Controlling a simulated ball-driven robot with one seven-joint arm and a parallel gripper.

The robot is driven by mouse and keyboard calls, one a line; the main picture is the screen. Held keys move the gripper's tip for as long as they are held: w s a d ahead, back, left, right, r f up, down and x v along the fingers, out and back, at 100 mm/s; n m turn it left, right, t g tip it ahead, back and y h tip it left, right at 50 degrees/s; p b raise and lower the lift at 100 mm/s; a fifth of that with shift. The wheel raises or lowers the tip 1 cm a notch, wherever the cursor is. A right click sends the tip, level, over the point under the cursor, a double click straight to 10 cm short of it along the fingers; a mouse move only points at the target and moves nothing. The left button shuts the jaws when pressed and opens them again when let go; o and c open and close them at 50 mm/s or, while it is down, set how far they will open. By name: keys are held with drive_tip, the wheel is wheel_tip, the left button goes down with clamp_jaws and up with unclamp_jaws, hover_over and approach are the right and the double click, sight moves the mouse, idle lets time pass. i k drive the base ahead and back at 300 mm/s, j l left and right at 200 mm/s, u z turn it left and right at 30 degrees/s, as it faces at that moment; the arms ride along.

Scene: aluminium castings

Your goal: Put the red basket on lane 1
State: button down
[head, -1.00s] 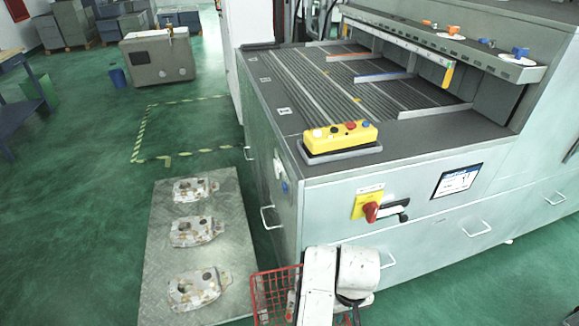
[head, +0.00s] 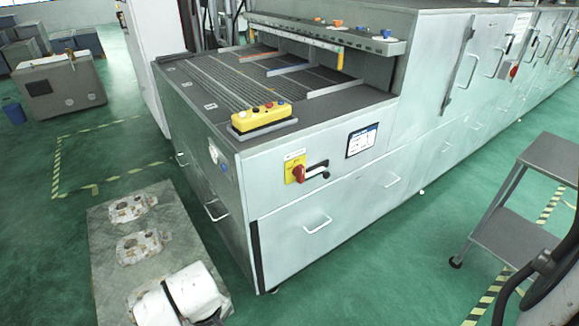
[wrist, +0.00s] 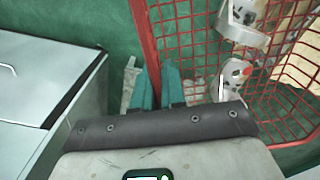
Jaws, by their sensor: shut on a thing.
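The red basket (wrist: 195,35), of wire mesh, fills the upper right of the wrist view. Its thick red bar runs down to the teal fingers of my gripper (wrist: 155,88), which are shut on it. In the head view my arm is at the bottom left, and the basket and fingers are out of sight. The machine's ribbed infeed bed (head: 235,85) has lanes split by metal dividers. Small white labels lie along its left edge; I cannot read which marks lane 1.
A metal plate (head: 105,265) with pale castings (head: 143,245) lies left of the machine (head: 330,215). A yellow button box (head: 258,117) sits on the bed's front corner. A grey step stand (head: 530,205) is at right. Green floor is clear between stand and machine.

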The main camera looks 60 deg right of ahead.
sight(269, 92)
drive_tip(key=k+l, duration=0.1)
drive_tip(key=l, duration=0.25)
drive_tip(key=k+l, duration=0.15)
drive_tip(key=l, duration=0.15)
drive_tip(key=k+l, duration=0.1)
drive_tip(key=l, duration=0.25)
drive_tip(key=k+l, duration=0.1)
drive_tip(key=l, duration=0.25)
drive_tip(key=k+l, duration=0.15)
drive_tip(key=l, duration=0.15)
